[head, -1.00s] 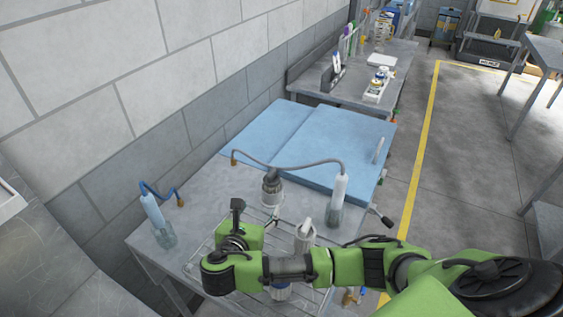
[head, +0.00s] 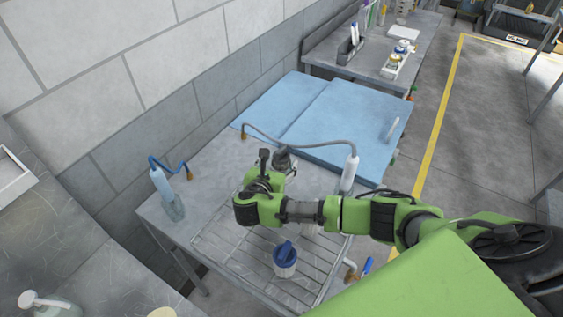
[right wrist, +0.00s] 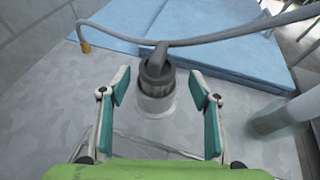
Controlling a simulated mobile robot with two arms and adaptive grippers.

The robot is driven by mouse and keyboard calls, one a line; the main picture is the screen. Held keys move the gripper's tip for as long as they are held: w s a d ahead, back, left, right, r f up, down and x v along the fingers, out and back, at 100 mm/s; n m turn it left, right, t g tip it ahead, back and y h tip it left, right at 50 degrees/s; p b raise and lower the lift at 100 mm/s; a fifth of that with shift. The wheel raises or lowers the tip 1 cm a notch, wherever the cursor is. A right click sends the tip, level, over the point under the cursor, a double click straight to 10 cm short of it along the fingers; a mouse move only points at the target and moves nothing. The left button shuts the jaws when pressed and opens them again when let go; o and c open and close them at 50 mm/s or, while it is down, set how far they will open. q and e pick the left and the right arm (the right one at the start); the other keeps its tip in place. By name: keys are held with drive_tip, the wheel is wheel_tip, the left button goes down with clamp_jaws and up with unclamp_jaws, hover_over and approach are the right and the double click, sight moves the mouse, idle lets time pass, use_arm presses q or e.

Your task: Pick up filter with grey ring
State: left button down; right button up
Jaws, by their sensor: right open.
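The filter with the grey ring (head: 283,160) stands upright on the metal table, its lower part hidden behind my right arm in the head view. In the right wrist view the filter (right wrist: 157,97) shows a dark grey top over a pale body. My right gripper (head: 277,172) reaches toward it. In the right wrist view the teal fingers of the gripper (right wrist: 160,84) are apart, one on each side of the filter, with gaps on both sides. My left gripper is not in view.
A blue-topped filter (head: 285,262) stands on the wire rack (head: 232,252). A grey-hosed bottle (head: 349,174) is right of the grey filter, its hose arching behind it. A blue-hosed bottle (head: 166,190) stands left. Blue mats (head: 335,115) lie behind.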

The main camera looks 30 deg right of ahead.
drive_tip(key=shift+p+x, duration=0.6)
drive_tip(key=shift+x, duration=1.65)
drive_tip(key=shift+a, duration=0.2)
drive_tip(key=c, duration=1.2)
